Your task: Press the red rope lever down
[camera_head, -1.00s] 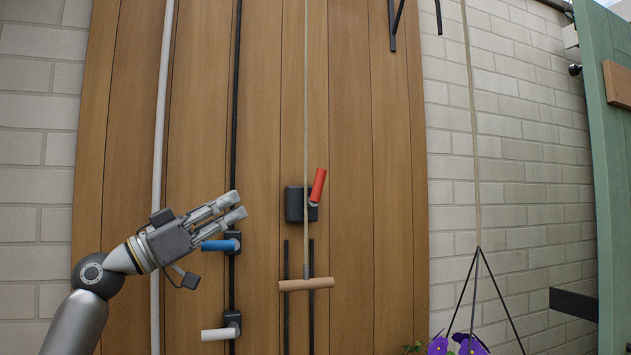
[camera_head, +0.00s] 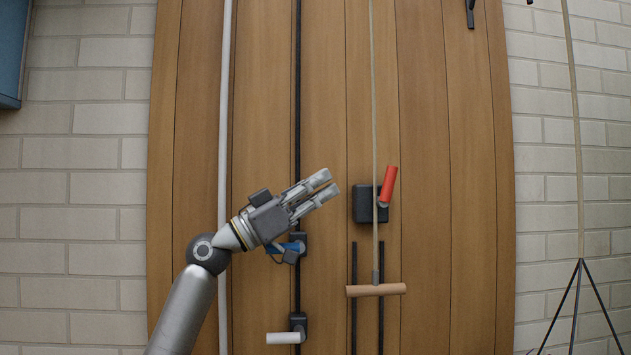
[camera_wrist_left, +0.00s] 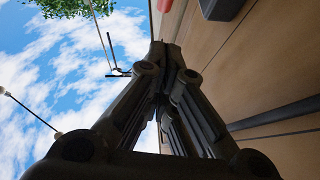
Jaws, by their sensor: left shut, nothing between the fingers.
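The red rope lever (camera_head: 389,185) is tilted up and slightly right, on a dark block (camera_head: 364,200) fixed to the wooden panel. A rope (camera_head: 375,110) runs down past the block to a wooden crossbar handle (camera_head: 376,289). My left gripper (camera_head: 328,188) is shut and empty. It points up and right, left of the dark block and apart from the lever. In the left wrist view the shut fingers (camera_wrist_left: 158,60) show, with part of the red lever (camera_wrist_left: 165,5) at the top edge. My right gripper is not in view.
A blue lever (camera_head: 292,246), partly hidden behind my left gripper, and a white lever (camera_head: 283,338) sit on a dark vertical pipe (camera_head: 298,100). A white pipe (camera_head: 225,120) runs to their left. Hanging cords (camera_head: 580,275) are at the right. The panel right of the red lever is clear.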

